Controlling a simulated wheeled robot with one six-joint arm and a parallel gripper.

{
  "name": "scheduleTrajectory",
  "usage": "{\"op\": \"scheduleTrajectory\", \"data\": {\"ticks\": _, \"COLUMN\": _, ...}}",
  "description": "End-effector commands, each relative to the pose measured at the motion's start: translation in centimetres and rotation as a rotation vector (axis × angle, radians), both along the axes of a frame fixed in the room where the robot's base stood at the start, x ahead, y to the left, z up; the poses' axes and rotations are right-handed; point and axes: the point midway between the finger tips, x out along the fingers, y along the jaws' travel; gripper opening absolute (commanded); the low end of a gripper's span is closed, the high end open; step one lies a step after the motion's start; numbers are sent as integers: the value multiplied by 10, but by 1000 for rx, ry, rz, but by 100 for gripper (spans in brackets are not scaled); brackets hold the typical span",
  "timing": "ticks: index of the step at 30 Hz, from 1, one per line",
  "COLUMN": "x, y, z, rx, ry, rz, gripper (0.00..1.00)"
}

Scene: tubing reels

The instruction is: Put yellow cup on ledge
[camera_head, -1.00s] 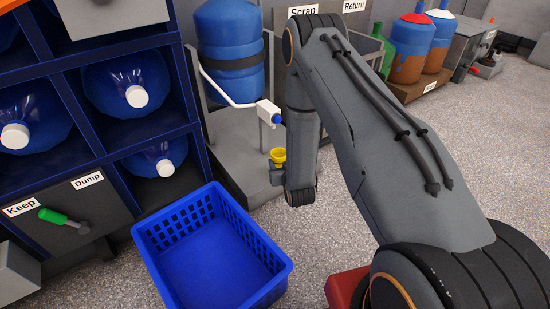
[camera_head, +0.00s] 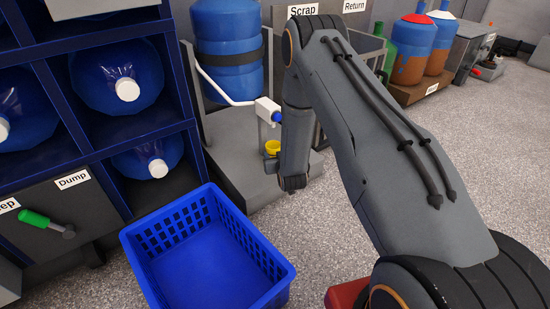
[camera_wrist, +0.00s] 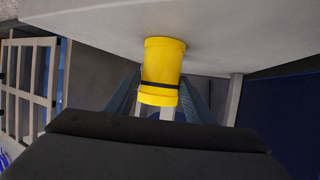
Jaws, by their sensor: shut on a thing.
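The yellow cup (camera_head: 272,147) shows just left of my arm's lower link in the head view, beneath the white tap (camera_head: 268,110) of the blue bottle. In the wrist view the cup (camera_wrist: 162,70), with a dark band around it, sits between the fingers of my gripper (camera_wrist: 160,105), which is shut on it. The pale grey ledge (camera_head: 235,150) of the dispenser stand lies around and behind the cup in the head view. A pale flat surface fills the top of the wrist view by the cup's end. I cannot tell whether they touch.
A blue bottle (camera_head: 228,45) is strapped in the stand above the ledge. A blue crate (camera_head: 262,258) stands on the floor in front. A dark blue rack (camera_head: 190,150) with several bottles is at left. Open floor (camera_head: 480,130) lies at right.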

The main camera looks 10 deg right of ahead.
Motion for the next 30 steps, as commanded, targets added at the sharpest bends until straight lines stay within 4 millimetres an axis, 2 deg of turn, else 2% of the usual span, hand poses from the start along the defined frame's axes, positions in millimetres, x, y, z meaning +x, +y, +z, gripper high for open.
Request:
{"op": "scheduleTrajectory", "data": {"ticks": 10, "x": 0, "y": 0, "z": -2, "rx": 0, "ry": -1, "rz": 0, "gripper": 26}}
{"op": "scheduleTrajectory", "data": {"ticks": 11, "x": 0, "y": 0, "z": -1, "rx": 0, "ry": -1, "rz": 0, "gripper": 54}}
{"op": "scheduleTrajectory", "data": {"ticks": 13, "x": 0, "y": 0, "z": -1, "rx": 0, "ry": -1, "rz": 0, "gripper": 65}}
{"op": "scheduleTrajectory", "data": {"ticks": 14, "x": 0, "y": 0, "z": -1, "rx": 0, "ry": -1, "rz": 0, "gripper": 67}}
{"op": "scheduleTrajectory", "data": {"ticks": 24, "x": 0, "y": 0, "z": 2, "rx": 0, "ry": -2, "rz": 0, "gripper": 67}}
{"op": "scheduleTrajectory", "data": {"ticks": 30, "x": -26, "y": 0, "z": 14, "rx": 0, "ry": 1, "rz": 0, "gripper": 67}}
